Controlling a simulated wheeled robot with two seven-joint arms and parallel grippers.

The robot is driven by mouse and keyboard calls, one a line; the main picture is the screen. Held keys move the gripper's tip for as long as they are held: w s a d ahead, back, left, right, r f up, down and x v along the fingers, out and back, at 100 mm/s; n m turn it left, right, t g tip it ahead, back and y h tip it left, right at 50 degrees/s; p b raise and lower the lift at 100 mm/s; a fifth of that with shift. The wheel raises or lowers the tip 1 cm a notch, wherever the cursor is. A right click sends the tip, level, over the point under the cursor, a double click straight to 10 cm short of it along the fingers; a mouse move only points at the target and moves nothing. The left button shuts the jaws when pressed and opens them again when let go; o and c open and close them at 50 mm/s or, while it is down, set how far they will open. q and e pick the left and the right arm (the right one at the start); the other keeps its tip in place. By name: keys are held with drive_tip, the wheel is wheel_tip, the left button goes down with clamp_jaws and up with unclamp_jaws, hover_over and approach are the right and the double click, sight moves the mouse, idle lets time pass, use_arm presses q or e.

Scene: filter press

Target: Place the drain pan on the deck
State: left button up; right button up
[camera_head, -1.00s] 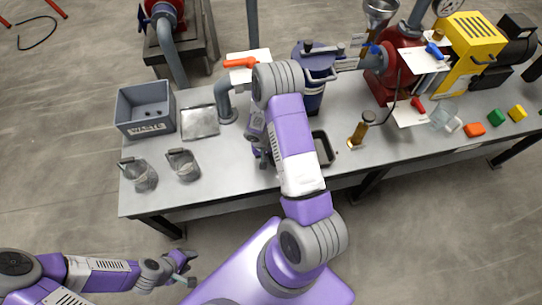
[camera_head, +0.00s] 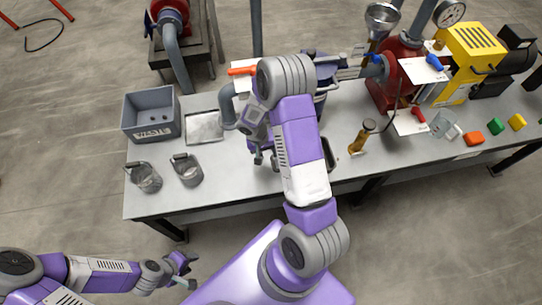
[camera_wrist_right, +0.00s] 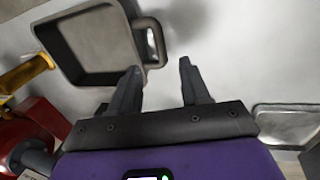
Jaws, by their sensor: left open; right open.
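The drain pan is a dark rectangular pan with rounded corners and a loop handle; it shows in the right wrist view (camera_wrist_right: 92,50). In the head view a strip of the pan (camera_head: 329,152) shows beside my right arm, on the grey deck (camera_head: 225,180); the arm hides the rest. My right gripper (camera_wrist_right: 160,70) is open and empty, with the pan's handle just beyond its fingertips, nearer the left finger in the picture. In the head view the right gripper (camera_head: 262,155) is partly hidden under its arm. My left gripper (camera_head: 186,270) is open in front of the deck, away from the pan.
A brass-coloured cylinder (camera_head: 362,136) stands right of the pan. A red pump (camera_head: 392,88) and yellow housing (camera_head: 470,50) are behind it.

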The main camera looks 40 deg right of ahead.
drive_tip(key=s+a+f+n+y, duration=0.1)
drive_tip(key=s+a+y, duration=0.1)
drive_tip(key=a, duration=0.5)
drive_tip(key=s+a+f+n+y, duration=0.1)
drive_tip(key=s+a+f+y, duration=0.1)
drive_tip(key=a, duration=0.5)
drive_tip(key=shift+a+f, duration=0.15)
drive_tip(key=shift+a, duration=0.05)
drive_tip(key=s+a+y, duration=0.1)
drive_tip(key=s+a, duration=0.1)
drive_tip(key=a, duration=0.1)
drive_tip(key=s+a+f+n+t, duration=0.1)
drive_tip(key=s+a, duration=0.1)
drive_tip(key=a, duration=0.2)
drive_tip(key=s+a+f+y, duration=0.1)
drive_tip(key=s+a, duration=0.1)
drive_tip(key=a, duration=0.1)
drive_tip(key=shift+s+a+f+n+t+y, duration=0.1)
drive_tip(key=shift+a+f+n+t+y, duration=0.05)
drive_tip(key=shift+a+n+t+y, duration=0.2)
drive_tip(key=shift+c, duration=0.4)
drive_tip(key=shift+s, duration=0.2)
drive_tip(key=shift+a, duration=0.15)
